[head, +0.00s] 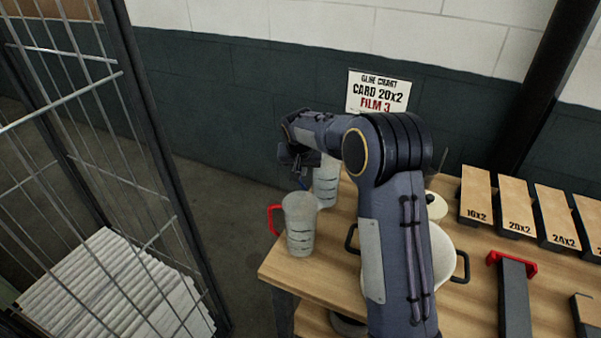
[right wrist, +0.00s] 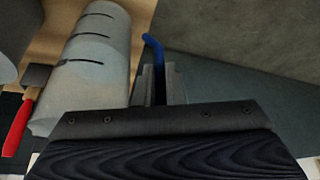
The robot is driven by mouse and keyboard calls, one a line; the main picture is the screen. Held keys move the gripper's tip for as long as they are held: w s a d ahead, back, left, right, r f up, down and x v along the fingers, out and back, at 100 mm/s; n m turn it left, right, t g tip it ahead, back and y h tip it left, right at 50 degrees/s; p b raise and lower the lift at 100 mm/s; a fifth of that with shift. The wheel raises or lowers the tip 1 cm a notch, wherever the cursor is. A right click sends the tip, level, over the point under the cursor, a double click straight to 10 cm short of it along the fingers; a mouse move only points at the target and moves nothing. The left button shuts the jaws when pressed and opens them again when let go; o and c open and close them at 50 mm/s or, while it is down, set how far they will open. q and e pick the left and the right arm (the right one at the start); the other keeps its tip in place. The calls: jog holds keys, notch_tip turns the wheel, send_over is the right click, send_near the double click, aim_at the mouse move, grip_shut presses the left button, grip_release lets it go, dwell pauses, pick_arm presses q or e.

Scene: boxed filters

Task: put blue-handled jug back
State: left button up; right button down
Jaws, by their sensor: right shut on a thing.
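The blue-handled jug (head: 326,183) is a pale grey measuring jug with dark marks, upright at the table's back left edge, partly behind my right arm. In the right wrist view, its pale marked body (right wrist: 95,65) lies left of the fingers. My right gripper (head: 300,160) is at its left side, shut on the blue handle (right wrist: 153,45), which shows between the fingers in the right wrist view (right wrist: 158,85). Whether the jug's base touches the table cannot be told. My left gripper is not in view.
A red-handled jug (head: 300,225) stands close in front on the wooden table (head: 325,280). A white pot (head: 442,255) with black handles is right of it, partly behind my arm. Labelled boxes (head: 518,212) stand at right. A wire cage (head: 150,150) is at left.

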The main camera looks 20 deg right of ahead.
jog(key=shift+f, duration=0.75)
jog(key=shift+f, duration=0.2)
jog(key=c, duration=1.5)
grip_release()
